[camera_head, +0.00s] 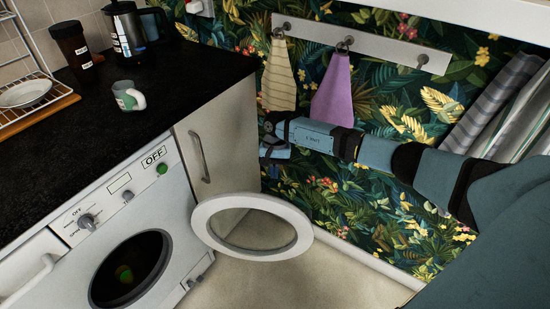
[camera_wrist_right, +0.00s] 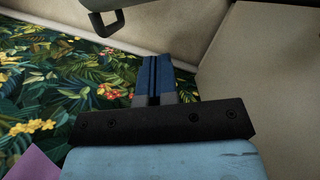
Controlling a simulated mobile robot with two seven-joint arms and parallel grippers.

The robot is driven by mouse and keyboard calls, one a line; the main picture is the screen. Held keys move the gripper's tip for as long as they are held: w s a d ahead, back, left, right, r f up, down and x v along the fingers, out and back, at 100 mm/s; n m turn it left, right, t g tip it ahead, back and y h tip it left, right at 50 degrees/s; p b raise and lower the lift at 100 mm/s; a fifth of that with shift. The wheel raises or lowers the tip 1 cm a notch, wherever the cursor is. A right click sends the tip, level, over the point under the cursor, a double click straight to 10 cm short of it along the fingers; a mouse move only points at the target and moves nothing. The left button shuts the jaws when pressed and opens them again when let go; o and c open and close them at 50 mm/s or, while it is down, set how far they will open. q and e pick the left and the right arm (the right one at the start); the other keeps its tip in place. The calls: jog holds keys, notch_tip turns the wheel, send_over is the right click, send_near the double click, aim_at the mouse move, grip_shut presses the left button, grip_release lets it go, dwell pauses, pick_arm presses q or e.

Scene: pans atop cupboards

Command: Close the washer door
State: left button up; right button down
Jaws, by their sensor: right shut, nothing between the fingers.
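The white washer (camera_head: 170,220) stands at the lower left with its dark round drum opening (camera_head: 130,270) showing. Its round door (camera_head: 207,212), a white ring with a clear middle, stands wide open to the right of the drum, in front of the cupboard. My right gripper (camera_head: 272,153) is above and behind the door ring in the picture, near the wallpapered wall and apart from the door. In the right wrist view the blue fingers (camera_wrist_right: 155,78) are together, with nothing between them. My left gripper is not in view.
A black worktop (camera_head: 60,165) above the washer holds a mug (camera_head: 128,97), a kettle (camera_head: 125,30) and a dish rack. A cupboard (camera_head: 222,140) is beside the washer. Two towels, one purple (camera_head: 335,92), hang on the wall. Floor (camera_head: 300,275) is clear right of the door.

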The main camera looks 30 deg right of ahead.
jog(key=shift+s+a+f, duration=0.4)
jog(key=shift+s+a, duration=0.25)
jog(key=shift+s, duration=0.15)
jog(key=shift+s+a+f, duration=0.35)
jog(key=shift+s+a, duration=0.3)
jog(key=shift+s, duration=0.15)
jog(key=shift+p, duration=0.3)
